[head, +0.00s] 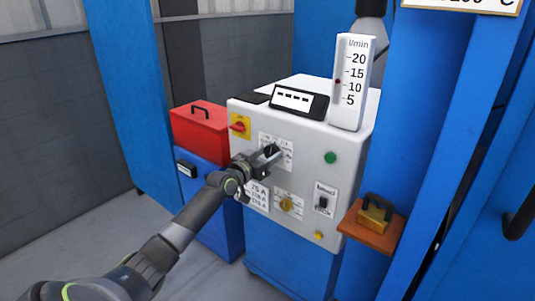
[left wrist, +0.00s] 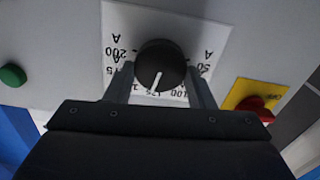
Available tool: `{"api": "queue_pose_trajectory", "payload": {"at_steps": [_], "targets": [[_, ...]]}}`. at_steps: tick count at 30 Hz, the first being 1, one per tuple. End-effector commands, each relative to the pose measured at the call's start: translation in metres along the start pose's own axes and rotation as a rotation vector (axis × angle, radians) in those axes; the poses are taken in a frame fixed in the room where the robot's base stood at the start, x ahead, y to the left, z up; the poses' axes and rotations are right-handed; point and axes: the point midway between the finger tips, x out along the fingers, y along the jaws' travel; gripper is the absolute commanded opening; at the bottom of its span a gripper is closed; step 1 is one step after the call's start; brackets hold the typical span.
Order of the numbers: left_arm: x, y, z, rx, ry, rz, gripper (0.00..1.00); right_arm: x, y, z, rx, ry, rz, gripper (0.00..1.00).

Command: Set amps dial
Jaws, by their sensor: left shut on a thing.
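The amps dial (left wrist: 161,65) is a round black knob with a white pointer line, on a white scale plate (left wrist: 118,25) marked with numbers and A. In the left wrist view the scale is upside down, and the pointer aims down and slightly left, toward the marks around 125 and 100. In the head view the dial is mostly hidden by my left gripper (head: 271,152), which reaches the upper front of the white machine (head: 310,150). The fingers (left wrist: 160,95) are on both sides of the knob, shut on it. My right gripper is not in view.
A red switch on a yellow plate (head: 239,124) is left of the dial, and a green button (head: 330,157) is right. Below are a card with amp values (head: 258,194), a yellowish knob (head: 290,204) and a black switch (head: 323,202). A red box (head: 197,130) stands left.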

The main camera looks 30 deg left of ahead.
Motion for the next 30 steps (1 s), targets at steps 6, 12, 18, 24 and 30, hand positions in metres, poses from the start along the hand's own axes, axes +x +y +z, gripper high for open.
{"api": "queue_pose_trajectory", "payload": {"at_steps": [6,12,18,24,30], "targets": [[-0.0003,-0.0005,0.0013,-0.107,-0.003,0.0,0.26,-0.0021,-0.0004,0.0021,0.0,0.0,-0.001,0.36],[-0.0004,-0.0009,0.0018,-0.156,-0.003,-0.001,0.26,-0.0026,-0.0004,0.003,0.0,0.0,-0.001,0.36],[-0.0004,-0.001,0.0021,-0.17,-0.003,-0.001,0.26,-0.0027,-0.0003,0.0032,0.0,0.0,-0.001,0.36],[-0.0004,-0.001,0.0023,-0.169,-0.003,-0.001,0.26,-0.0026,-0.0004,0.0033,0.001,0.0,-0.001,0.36],[-0.0003,-0.001,0.002,-0.168,-0.003,-0.001,0.64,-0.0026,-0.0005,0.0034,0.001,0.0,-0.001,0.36]]}}
